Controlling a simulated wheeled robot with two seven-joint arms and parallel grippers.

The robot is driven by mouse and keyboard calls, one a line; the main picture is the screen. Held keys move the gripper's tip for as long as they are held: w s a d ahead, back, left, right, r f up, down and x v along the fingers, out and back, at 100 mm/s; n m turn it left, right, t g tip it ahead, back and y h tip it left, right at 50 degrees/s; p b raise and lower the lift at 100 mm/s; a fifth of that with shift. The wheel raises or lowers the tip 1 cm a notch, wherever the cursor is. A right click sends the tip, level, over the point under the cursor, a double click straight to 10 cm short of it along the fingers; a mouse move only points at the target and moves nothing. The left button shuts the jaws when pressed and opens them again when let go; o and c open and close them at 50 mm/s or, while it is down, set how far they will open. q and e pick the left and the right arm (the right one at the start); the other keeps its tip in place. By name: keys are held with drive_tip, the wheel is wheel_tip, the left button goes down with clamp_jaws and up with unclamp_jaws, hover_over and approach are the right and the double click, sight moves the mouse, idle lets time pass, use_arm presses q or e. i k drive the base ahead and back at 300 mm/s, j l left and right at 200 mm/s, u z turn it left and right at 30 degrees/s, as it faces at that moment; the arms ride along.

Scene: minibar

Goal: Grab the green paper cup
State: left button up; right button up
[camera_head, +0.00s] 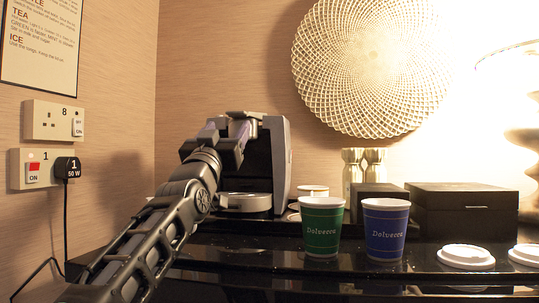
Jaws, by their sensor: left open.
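The green paper cup (322,226) stands upright on the glossy black counter in the camera_head view, right of the middle. A blue paper cup (385,229) stands close to its right. My left arm comes in from the lower left, and my left gripper (246,118) is raised in front of the coffee machine, up and to the left of the green cup. The gripper is open and apart from both cups. My right gripper is not in view.
A grey and black coffee machine (281,165) stands behind my left gripper. Black boxes (463,209) and metal jiggers (352,170) stand behind the cups. White lids (466,256) lie at the right. The counter (330,275) before the green cup is clear.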

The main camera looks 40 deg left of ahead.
sight(322, 217)
drive_tip(key=k+l, duration=1.1)
drive_tip(key=k, duration=0.2)
